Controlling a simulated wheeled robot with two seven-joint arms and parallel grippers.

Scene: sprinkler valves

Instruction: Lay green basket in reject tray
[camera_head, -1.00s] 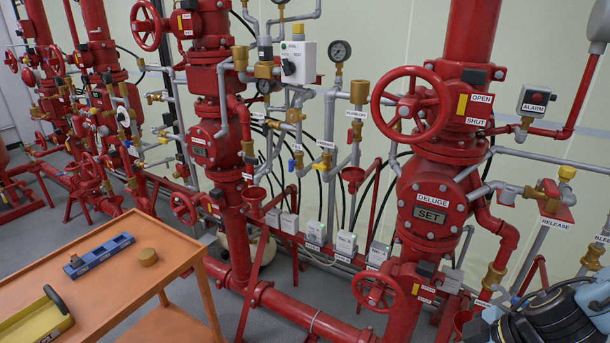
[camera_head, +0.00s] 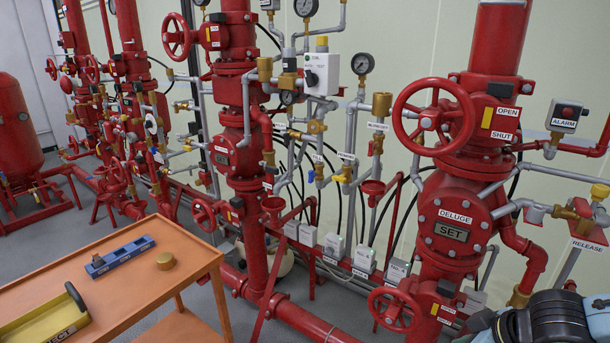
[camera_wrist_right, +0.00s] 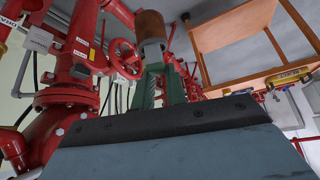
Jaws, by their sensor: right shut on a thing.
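My right gripper (camera_wrist_right: 158,70) shows in the right wrist view. Its two green fingers are shut on a brown cylinder (camera_wrist_right: 152,25), held at the fingertips. I see no green on the cylinder itself, so I cannot tell if it is the green basket. The yellow reject tray (camera_head: 45,324) lies on the orange cart at lower left of the head view, its label partly cut off. A yellow tray edge also shows in the right wrist view (camera_wrist_right: 290,76), well apart from the gripper. My left gripper is out of view.
Red pipes and valves line the wall, with a deluge valve (camera_head: 455,230) at right. Bare cart top lies between the tray and these pieces.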

